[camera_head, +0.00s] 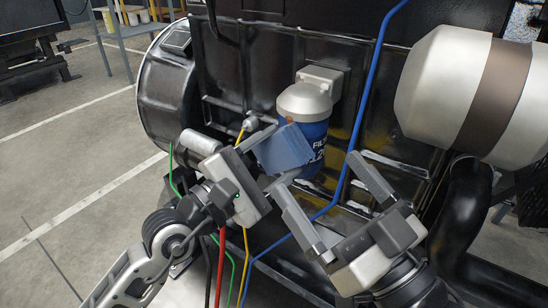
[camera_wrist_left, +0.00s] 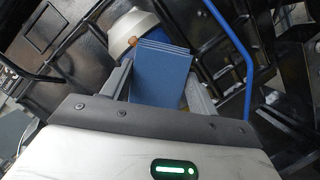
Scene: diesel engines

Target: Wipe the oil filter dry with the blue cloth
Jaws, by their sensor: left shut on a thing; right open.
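The oil filter (camera_head: 312,132) is a blue canister with a white printed label under a silver cap, mounted on the engine's black side. My left gripper (camera_head: 264,155) is shut on the folded blue cloth (camera_head: 284,149). The cloth is in front of the filter's lower left side and hides part of it; I cannot tell whether they touch. In the left wrist view the cloth (camera_wrist_left: 162,75) stands between the fingers, with the filter's silver cap (camera_wrist_left: 128,32) behind it. My right gripper (camera_head: 318,195) is open and empty, below and right of the filter.
The black engine (camera_head: 245,70) fills the middle. A blue hose (camera_head: 362,110) runs down just right of the filter, between it and my right gripper. A large silver cylinder with a brown band (camera_head: 425,85) is at the right. Green, yellow and red cables (camera_head: 221,262) hang below my left gripper.

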